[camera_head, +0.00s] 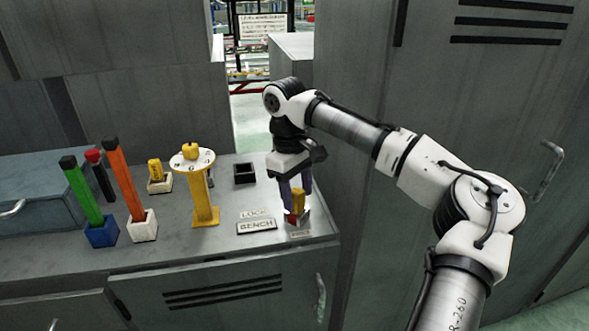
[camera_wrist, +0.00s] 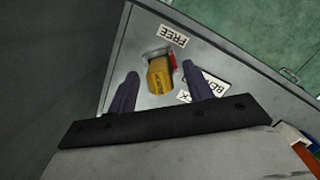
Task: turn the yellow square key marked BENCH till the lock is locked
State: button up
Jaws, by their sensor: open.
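The yellow square key (camera_head: 299,201) stands upright near the front right corner of the grey bench top, with a red part at its foot. In the wrist view the yellow key (camera_wrist: 159,77) lies between my two dark fingers, with a gap on each side. My gripper (camera_head: 297,206) points down over it and is open; it also shows in the wrist view (camera_wrist: 160,70). The BENCH plate (camera_head: 257,226) and the LOCK label (camera_head: 255,213) lie left of the key. The FREE label (camera_wrist: 173,35) is on the key's other side. The fingers partly hide the key in the head view.
A yellow stand with a round white top (camera_head: 192,160) is left of the key. A green bar (camera_head: 83,194), an orange bar (camera_head: 125,180) and another yellow block (camera_head: 156,171) stand in holders farther left. A black open box (camera_head: 244,173) is behind. A tall grey cabinet (camera_head: 350,110) rises at right.

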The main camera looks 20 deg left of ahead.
jog(key=shift+d+f, duration=0.1)
jog(key=shift+f, duration=1)
